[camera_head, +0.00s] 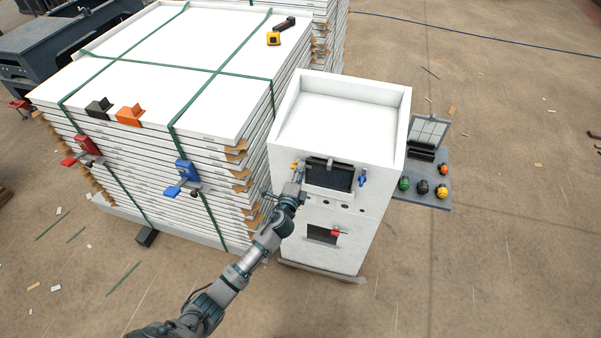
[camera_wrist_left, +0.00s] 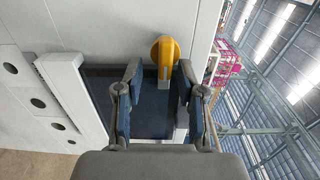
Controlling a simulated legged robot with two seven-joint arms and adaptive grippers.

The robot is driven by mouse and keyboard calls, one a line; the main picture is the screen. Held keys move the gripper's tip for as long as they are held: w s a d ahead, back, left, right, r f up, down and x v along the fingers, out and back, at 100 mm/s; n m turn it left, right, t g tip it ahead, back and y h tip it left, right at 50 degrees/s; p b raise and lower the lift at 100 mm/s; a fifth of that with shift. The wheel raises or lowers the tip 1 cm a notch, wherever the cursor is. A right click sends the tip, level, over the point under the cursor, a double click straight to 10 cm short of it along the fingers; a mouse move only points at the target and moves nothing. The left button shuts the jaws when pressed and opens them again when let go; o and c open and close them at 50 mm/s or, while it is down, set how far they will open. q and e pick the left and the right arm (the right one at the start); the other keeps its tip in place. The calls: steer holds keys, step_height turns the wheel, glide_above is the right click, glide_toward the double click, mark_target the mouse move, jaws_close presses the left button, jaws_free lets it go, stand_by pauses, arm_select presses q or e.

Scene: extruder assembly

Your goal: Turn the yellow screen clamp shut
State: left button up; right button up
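The yellow screen clamp (camera_head: 294,166) is at the upper left corner of the dark screen (camera_head: 330,177) on the front of the white machine. In the left wrist view the clamp (camera_wrist_left: 165,50) shows as a rounded yellow knob on a short grey stem. My left gripper (camera_head: 297,178) is right at the clamp. In the left wrist view its two fingers (camera_wrist_left: 158,72) are apart, with the clamp's stem seen between the tips and the yellow knob just beyond them. I cannot tell whether a finger touches it. My right gripper is not in view.
A blue clamp (camera_head: 362,178) sits at the screen's other side. A red-handled part (camera_head: 337,233) is lower on the machine (camera_head: 350,215). A strapped stack of white panels (camera_head: 170,60) stands close on the left. A side shelf (camera_head: 438,202) holds several coloured round items.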

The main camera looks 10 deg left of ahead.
arm_select(q)
steer(key=s, duration=1.2)
steer(key=shift+a, duration=0.2)
steer(key=shift+f, duration=0.1)
steer(key=s+a+f+n+g+b, duration=0.1)
steer(key=s+a+f+n+g, duration=0.2)
steer(key=f, duration=0.9)
steer(key=s+f+n+g, duration=0.1)
steer(key=s+f+g, duration=0.25)
steer(key=f, duration=0.95)
steer(key=s+a+f+n+g+b, duration=0.1)
steer(key=s+a+f+n+g, duration=0.2)
steer(key=f, duration=0.9)
steer(key=s+f+n+g, duration=0.3)
steer(key=s+f+n, duration=0.1)
steer(key=s+f, duration=1.1)
steer(key=s+f+n+g, duration=0.2)
steer(key=s+f, duration=0.2)
steer(key=s, duration=0.9)
steer(key=s+f+n+g+b, duration=0.1)
steer(key=s+f+n+g, duration=0.1)
steer(key=s, duration=1)
step_height(320, 180, down, 3)
steer(key=shift+s+a+r+n+y, duration=0.2)
steer(key=shift+s+a+n+y, duration=0.15)
steer(key=shift+n, duration=0.25)
